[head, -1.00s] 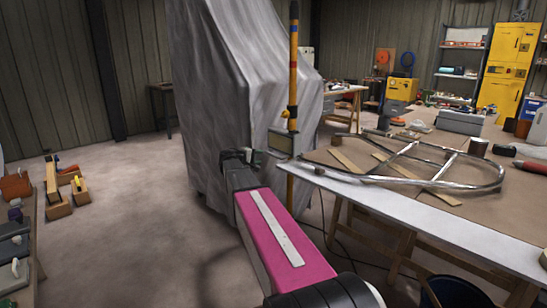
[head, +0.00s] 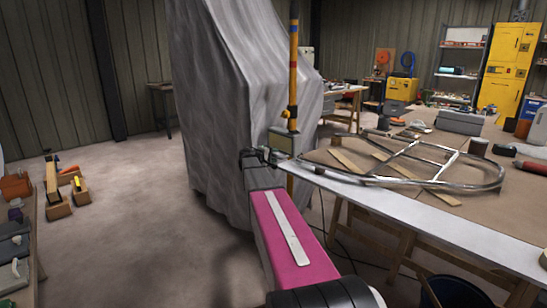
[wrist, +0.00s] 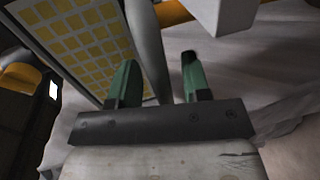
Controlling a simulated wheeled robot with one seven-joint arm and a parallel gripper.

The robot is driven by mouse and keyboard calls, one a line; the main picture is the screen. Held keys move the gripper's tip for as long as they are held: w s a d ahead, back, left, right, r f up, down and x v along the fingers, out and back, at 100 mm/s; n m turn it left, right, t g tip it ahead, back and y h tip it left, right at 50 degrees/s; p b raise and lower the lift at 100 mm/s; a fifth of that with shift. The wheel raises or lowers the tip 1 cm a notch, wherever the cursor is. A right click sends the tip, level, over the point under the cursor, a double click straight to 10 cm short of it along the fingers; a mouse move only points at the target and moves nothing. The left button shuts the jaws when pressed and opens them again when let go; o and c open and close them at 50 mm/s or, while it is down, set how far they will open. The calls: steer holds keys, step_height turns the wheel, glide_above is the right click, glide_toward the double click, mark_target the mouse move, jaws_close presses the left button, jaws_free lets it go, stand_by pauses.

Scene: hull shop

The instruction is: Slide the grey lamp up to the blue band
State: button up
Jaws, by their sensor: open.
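The grey lamp (head: 281,141) is a small boxy panel on the yellow pole (head: 293,90), low down, beside the table's corner. My gripper (head: 264,153) is at the lamp's lower left. In the wrist view, the lamp's face (wrist: 75,40) shows a grid of yellow squares. A grey bar (wrist: 148,45) runs between the open green fingertips of my gripper (wrist: 157,76), with room on both sides. The pole (wrist: 175,12) crosses behind. The head view hides the fingertips' exact fit.
A large grey-draped shape (head: 225,90) stands close behind the lamp and pole. A workbench (head: 390,208) with a metal tube frame (head: 430,180) is on the right. Open floor (head: 130,200) lies to the left.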

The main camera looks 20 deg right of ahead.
jaws_close()
steer(key=shift+r, duration=0.1)
step_height(320, 180, up, 36)
stand_by(0.4)
jaws_free()
steer(key=v, duration=1)
steer(key=shift+a, duration=0.4)
